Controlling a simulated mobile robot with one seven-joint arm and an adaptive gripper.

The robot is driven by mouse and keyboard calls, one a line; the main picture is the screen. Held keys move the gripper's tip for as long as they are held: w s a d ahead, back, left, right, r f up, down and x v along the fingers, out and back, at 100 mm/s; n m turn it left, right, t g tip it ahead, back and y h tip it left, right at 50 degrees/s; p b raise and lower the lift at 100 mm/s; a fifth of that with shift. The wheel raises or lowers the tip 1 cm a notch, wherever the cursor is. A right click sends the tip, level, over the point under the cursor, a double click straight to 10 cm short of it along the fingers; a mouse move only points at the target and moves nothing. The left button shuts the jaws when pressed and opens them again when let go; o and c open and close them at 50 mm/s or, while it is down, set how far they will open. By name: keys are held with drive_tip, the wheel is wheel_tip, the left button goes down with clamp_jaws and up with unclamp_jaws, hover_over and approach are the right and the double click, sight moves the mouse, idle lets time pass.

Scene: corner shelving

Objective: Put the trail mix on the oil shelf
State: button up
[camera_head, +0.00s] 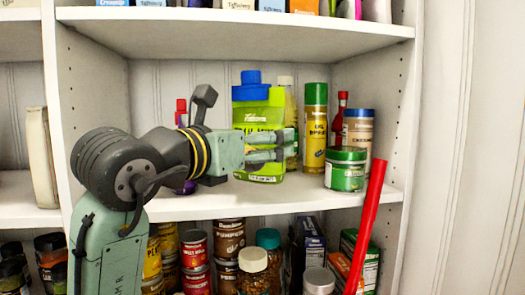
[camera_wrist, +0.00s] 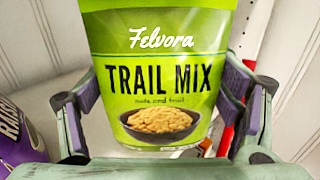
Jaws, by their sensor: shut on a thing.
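The trail mix (camera_head: 258,112) is a bright green pouch, upright at the middle shelf (camera_head: 300,195), which holds oil spray and bottles. My gripper (camera_head: 285,145) reaches in from the left and is shut on the pouch. In the wrist view the trail mix (camera_wrist: 158,75) stands between the two fingers, its label facing the camera. I cannot tell whether the pouch's base touches the shelf board.
Right of the pouch stand a yellow-green oil spray can (camera_head: 314,125), a green-lidded jar (camera_head: 345,170) and a tall container (camera_head: 358,128). A blue-capped item (camera_head: 251,78) is behind the pouch. A red bar (camera_head: 368,225) slants before the shelf. Cans and jars crowd below.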

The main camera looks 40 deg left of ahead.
drive_tip(key=w+f, duration=0.1)
drive_tip(key=w+a+f+p, duration=0.1)
drive_tip(key=w, duration=0.1)
drive_tip(key=w+a+f+p, duration=0.1)
drive_tip(key=w, duration=0.1)
drive_tip(key=shift+a+f, duration=0.1)
drive_tip(key=shift+a, duration=0.15)
drive_tip(key=shift+f, duration=0.4)
drive_tip(key=shift+s+f+b, duration=0.1)
drive_tip(key=shift+f+b, duration=0.15)
drive_tip(key=shift+b, duration=0.05)
drive_tip(key=o, duration=1.4)
drive_tip(key=shift+r, duration=0.1)
